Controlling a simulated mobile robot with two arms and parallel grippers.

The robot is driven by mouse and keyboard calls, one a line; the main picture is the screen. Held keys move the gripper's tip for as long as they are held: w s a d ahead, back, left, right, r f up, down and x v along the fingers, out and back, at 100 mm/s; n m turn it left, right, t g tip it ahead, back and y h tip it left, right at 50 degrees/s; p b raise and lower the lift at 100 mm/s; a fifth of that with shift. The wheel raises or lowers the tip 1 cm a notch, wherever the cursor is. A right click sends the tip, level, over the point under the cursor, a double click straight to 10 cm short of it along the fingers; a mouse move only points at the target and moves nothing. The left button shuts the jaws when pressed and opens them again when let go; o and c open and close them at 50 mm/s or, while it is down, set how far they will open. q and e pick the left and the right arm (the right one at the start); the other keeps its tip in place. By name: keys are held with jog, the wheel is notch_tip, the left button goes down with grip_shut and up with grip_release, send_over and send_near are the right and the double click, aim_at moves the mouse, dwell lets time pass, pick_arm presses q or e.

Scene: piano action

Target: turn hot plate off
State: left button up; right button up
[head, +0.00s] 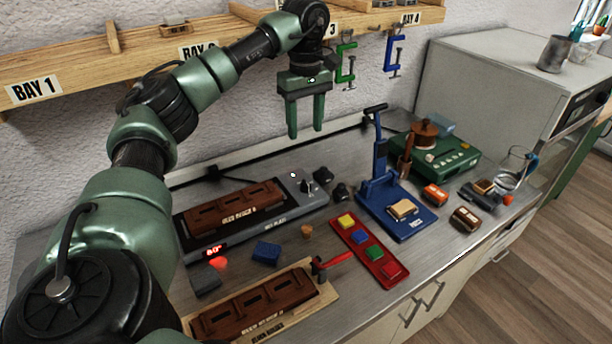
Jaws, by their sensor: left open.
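The grey hot plate (270,231) lies on the metal bench, with a dark wooden block (235,206) on its top. A red lit display (213,250) on its front left corner appears to read about 80 degrees. A dark control knob (307,187) sits at its right end, with a small white spot beside it. My left gripper (305,134) is open and empty, fingers pointing down. It hangs in the air above the knob in the picture, apart from it. My right gripper is not in view.
A blue press (376,170) stands right of the hot plate. A red tray (367,245) with coloured blocks lies in front. A second wooden block (255,304) and a red-handled tool (333,262) are nearer. Blue and green clamps (393,52) hang behind from the shelf.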

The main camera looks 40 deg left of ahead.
pick_arm(q)
jog(key=b, duration=0.8)
send_over(306, 182)
notch_tip(306, 182, down, 10)
jog(key=shift+a+r, duration=0.1)
jog(key=shift+s+f, duration=0.1)
jog(key=shift+f, duration=0.15)
notch_tip(306, 182, down, 8)
jog(key=shift+r, duration=0.15)
grip_shut()
jog(key=shift+p, duration=0.3)
